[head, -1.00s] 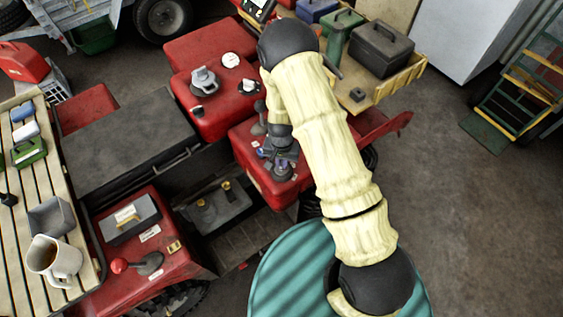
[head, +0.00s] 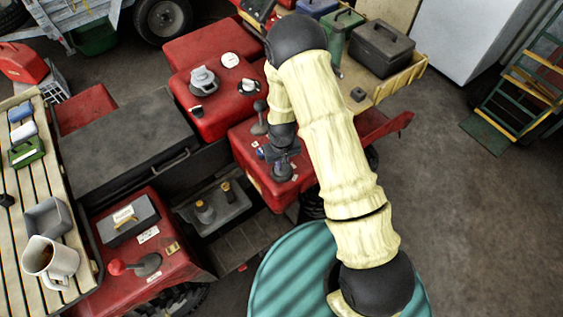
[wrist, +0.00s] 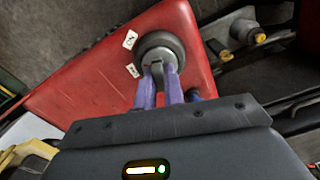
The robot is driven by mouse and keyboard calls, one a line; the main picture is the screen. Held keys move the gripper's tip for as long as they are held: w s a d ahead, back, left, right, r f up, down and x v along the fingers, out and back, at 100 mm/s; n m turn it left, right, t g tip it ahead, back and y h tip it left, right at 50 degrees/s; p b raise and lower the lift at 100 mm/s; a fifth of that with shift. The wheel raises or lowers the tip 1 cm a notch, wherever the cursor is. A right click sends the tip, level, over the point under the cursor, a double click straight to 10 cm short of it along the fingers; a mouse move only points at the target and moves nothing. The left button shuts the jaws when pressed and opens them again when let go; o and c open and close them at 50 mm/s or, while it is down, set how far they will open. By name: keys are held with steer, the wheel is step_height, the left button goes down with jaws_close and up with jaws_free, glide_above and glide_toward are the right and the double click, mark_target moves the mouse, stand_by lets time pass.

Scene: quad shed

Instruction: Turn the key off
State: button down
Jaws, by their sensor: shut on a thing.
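The key (wrist: 157,66) is a small grey piece standing in a round dark switch (wrist: 176,43) on the red body panel (wrist: 85,85). My gripper (wrist: 159,77) is shut on the key, with its blue fingers on either side of it. Two small white labels (wrist: 130,40) sit beside the switch; their marks are too small to read. In the head view my gripper (head: 277,156) is at the red panel right of the vehicle's middle, and the key itself is too small to make out there.
A dark lever (head: 259,118) stands close to my gripper. A grey box with yellow-brown knobs (head: 212,204) sits in the footwell. A wooden tray (head: 410,72) with a dark toolbox (head: 381,47) is behind my arm. A teal drum (head: 285,270) stands in front.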

steer(key=n, duration=0.3)
steer(key=shift+n, duration=1)
steer(key=c, duration=1.5)
jaws_free()
steer(key=shift+r+p, duration=2.4)
steer(key=shift+r, duration=1.65)
